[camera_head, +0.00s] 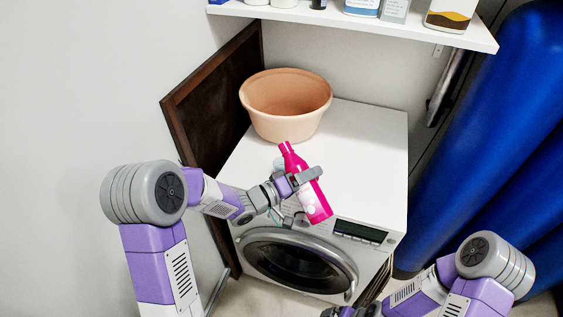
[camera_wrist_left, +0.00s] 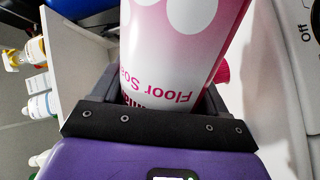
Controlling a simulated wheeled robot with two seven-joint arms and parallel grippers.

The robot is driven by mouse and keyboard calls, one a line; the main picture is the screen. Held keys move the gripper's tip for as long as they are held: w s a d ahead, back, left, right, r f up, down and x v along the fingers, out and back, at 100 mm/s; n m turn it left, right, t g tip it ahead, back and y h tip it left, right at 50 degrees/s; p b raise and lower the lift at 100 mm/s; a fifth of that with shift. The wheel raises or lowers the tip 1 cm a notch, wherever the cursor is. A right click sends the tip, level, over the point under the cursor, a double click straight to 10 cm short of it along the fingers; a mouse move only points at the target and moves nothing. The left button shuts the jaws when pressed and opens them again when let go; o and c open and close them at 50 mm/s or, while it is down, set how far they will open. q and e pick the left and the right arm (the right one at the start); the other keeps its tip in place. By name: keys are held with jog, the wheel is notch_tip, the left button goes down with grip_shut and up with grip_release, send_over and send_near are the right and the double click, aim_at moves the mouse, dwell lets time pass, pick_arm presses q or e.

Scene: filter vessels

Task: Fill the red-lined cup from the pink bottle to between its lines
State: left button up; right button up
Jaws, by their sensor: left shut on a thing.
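The pink bottle (camera_head: 316,205) is in my left gripper (camera_head: 306,182), above the front of the white washing machine top. It leans, with its neck toward the upper left and its base toward the lower right. In the left wrist view the bottle (camera_wrist_left: 170,50) fills the space between the jaws, with its "Floor" label upside down. A pale, clear shape (camera_head: 279,163) shows just left of the bottle's neck; it may be the cup, but I cannot make out red lines or a fill level.
A peach basin (camera_head: 286,105) stands at the back of the washing machine (camera_head: 375,150). The machine's top is clear on the right. A dark brown board (camera_head: 212,100) stands at its left. A white shelf (camera_head: 400,30) with several containers hangs above. Large blue cylinders stand at right.

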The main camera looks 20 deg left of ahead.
pick_arm(q)
jog(key=shift+s+d+f+n, duration=0.15)
jog(key=shift+f+n, duration=0.35)
jog(key=shift+n, duration=0.1)
jog(key=shift+f+n, duration=0.1)
jog(key=shift+n, duration=0.2)
jog(key=shift+f+n+p, duration=0.3)
jog(key=shift+n+p, duration=0.3)
jog(key=shift+p, duration=0.05)
jog(key=shift+r+n+p, duration=0.25)
jog(key=shift+n+p, duration=0.05)
jog(key=shift+p, duration=0.2)
dwell(3.4)
